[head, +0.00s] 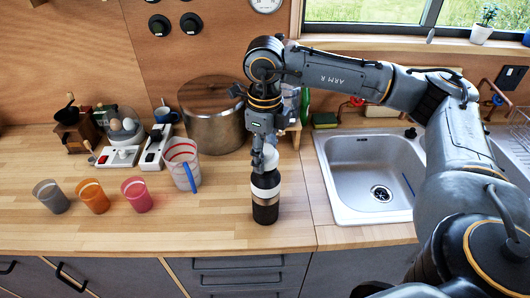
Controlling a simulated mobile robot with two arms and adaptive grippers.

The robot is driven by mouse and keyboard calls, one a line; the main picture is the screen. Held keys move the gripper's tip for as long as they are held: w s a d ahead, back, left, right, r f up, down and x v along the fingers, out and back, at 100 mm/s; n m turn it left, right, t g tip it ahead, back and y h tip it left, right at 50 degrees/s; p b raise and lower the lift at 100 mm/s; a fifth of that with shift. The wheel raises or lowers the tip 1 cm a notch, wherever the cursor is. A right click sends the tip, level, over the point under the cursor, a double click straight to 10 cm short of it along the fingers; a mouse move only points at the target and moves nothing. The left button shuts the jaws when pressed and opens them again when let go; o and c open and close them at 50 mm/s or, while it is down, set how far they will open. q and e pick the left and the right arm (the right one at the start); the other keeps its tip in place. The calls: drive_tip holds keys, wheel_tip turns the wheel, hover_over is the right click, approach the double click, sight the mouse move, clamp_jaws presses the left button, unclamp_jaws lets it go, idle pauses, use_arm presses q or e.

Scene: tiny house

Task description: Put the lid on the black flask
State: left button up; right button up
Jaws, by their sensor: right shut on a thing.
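The black flask (265,212) stands upright on the wooden counter near its front edge, left of the sink. It has a pale band around its middle. My right gripper (265,152) points down directly above the flask, shut on a small pale grey piece, which looks like the lid (270,158). The lid is at the flask's top; I cannot tell whether it touches or sits slightly above the mouth. The fingers partly hide the lid. My left gripper is not in view.
A large pot with a wooden top (212,130) stands behind left of the flask. A measuring jug (182,160) and pink, orange and grey cups (138,195) stand left. The sink (375,170) is right. The counter just left of the flask is clear.

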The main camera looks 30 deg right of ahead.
idle(0.7)
drive_tip(key=shift+f+b, duration=0.85)
drive_tip(key=shift+b, duration=0.5)
idle(0.7)
idle(0.3)
drive_tip(key=o, duration=1.3)
drive_tip(key=shift+o, duration=0.2)
drive_tip(key=shift+r, duration=0.15)
wheel_tip(320, 180, up, 12)
drive_tip(key=shift+f, duration=0.1)
